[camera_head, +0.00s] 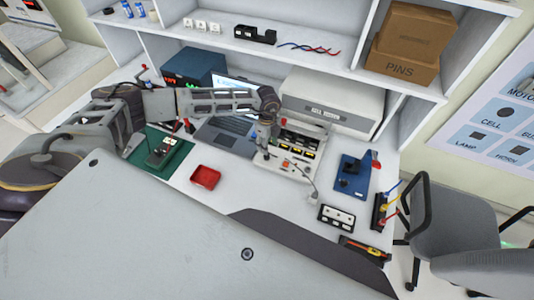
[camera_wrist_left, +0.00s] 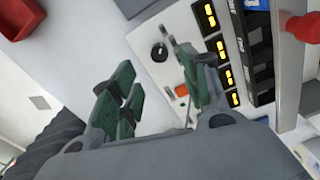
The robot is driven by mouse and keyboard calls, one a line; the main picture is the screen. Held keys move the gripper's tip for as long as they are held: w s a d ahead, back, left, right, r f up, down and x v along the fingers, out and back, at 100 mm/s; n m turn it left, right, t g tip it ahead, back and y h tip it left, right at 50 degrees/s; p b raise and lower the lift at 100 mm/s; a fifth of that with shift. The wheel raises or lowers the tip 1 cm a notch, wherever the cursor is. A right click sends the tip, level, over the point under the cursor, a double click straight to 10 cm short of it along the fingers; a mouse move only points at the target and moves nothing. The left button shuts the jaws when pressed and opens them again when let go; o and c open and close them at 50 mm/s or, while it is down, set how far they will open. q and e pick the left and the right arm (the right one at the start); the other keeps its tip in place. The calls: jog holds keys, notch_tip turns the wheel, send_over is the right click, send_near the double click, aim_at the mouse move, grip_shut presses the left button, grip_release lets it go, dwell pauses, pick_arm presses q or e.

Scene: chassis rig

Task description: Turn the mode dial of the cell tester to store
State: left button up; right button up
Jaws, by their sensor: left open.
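The cell tester (camera_head: 290,172) stands on the bench in the head view, a pale unit with several lit amber displays. In the left wrist view its panel (camera_wrist_left: 144,30) shows a round black dial (camera_wrist_left: 160,52) with a small light mark; labels around it are too small to read. My left gripper (camera_head: 267,151) is over the tester's left side. In the left wrist view the left gripper (camera_wrist_left: 152,62) is open, its green-padded fingers apart and the dial showing between their tips. I cannot tell whether a finger touches it. My right gripper is not in view.
An orange switch (camera_wrist_left: 182,90) is by the right finger in the wrist view. A red tray (camera_head: 205,177) lies left of the tester, a laptop (camera_head: 226,135) behind it. A blue fixture (camera_head: 353,175) and a white socket strip (camera_head: 337,217) are to the right.

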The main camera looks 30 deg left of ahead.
aim_at(267, 157)
pick_arm(q)
jog(key=shift+s+f+p, duration=0.1)
jog(key=shift+f+p, duration=0.35)
jog(key=shift+f, duration=3.4)
jog(key=shift+c, duration=0.2)
grip_shut()
